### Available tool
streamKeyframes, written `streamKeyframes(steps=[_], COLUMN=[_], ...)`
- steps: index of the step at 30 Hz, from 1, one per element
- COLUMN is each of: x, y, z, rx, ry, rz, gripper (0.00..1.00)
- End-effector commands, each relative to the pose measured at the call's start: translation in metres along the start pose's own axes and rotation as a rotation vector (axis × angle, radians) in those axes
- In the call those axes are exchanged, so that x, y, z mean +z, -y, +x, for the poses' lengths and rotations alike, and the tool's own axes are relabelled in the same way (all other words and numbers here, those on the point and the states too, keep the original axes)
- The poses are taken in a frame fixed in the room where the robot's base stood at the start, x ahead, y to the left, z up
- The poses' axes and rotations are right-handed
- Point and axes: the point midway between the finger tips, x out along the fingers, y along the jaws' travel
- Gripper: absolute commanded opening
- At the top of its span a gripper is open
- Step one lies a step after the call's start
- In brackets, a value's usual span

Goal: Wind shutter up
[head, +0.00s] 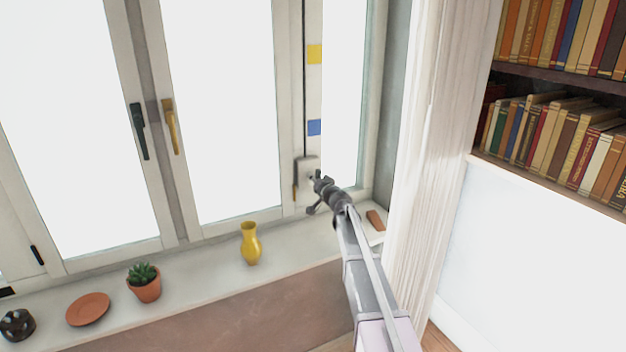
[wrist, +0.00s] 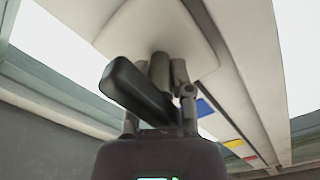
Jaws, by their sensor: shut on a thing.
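The winder box (head: 306,162) is a pale housing low on the right window post. It also shows in the wrist view as a pale rounded plate (wrist: 150,25). My gripper (head: 317,187) is at the front of the box, shut on the winder crank; its fingers partly hide the crank and the contact is hard to make out. In the wrist view my gripper (wrist: 168,75) reaches up to the plate, with a dark bar across it. A pale strip with yellow (head: 314,54) and blue (head: 314,127) marks runs above the box. The panes are bright; no shutter slats show.
The sill holds a yellow vase (head: 251,245), a potted succulent (head: 145,285), a terracotta saucer (head: 88,310), a dark spotted object (head: 17,325) and a brown block (head: 375,220). A pale curtain (head: 432,130) and bookshelves (head: 555,80) stand to the right.

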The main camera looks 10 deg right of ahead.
Motion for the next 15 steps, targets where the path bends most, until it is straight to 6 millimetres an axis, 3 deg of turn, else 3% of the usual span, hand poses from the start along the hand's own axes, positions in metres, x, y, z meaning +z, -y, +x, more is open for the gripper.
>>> streamKeyframes(steps=[15], x=[0.0005], y=[0.0008], z=[-0.0002], rx=[-0.001], ry=[0.001], rz=[0.489], gripper=[0.0])
